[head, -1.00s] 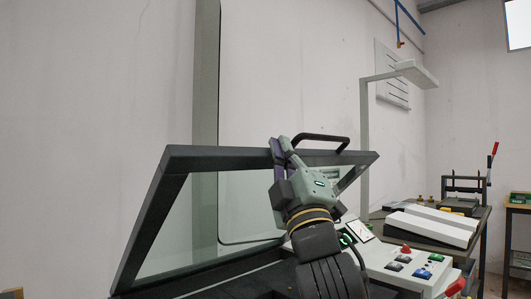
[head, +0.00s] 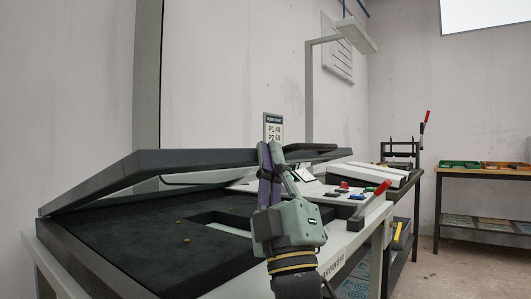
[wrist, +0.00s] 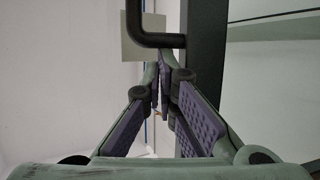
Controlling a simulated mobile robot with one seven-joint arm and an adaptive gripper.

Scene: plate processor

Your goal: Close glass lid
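The glass lid (head: 205,158) has a dark frame and stands partly open at a low tilt above the black bed (head: 150,235) of the machine. Its black bar handle (head: 320,148) is on the raised edge, right of my fingertips. My gripper (head: 266,150) has its purple-padded fingers together at the lid's front edge. In the wrist view the fingertips (wrist: 161,75) are close together with nothing seen between them. The handle (wrist: 150,38) lies just beyond the tips, and the dark lid frame (wrist: 203,75) runs behind the right finger. Whether the fingers touch the frame is unclear.
A control panel with coloured buttons (head: 352,190) and a red-handled lever (head: 372,204) are right of my gripper. A lamp (head: 355,35) stands behind. A workbench (head: 480,172) is at the far right, with open floor before it.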

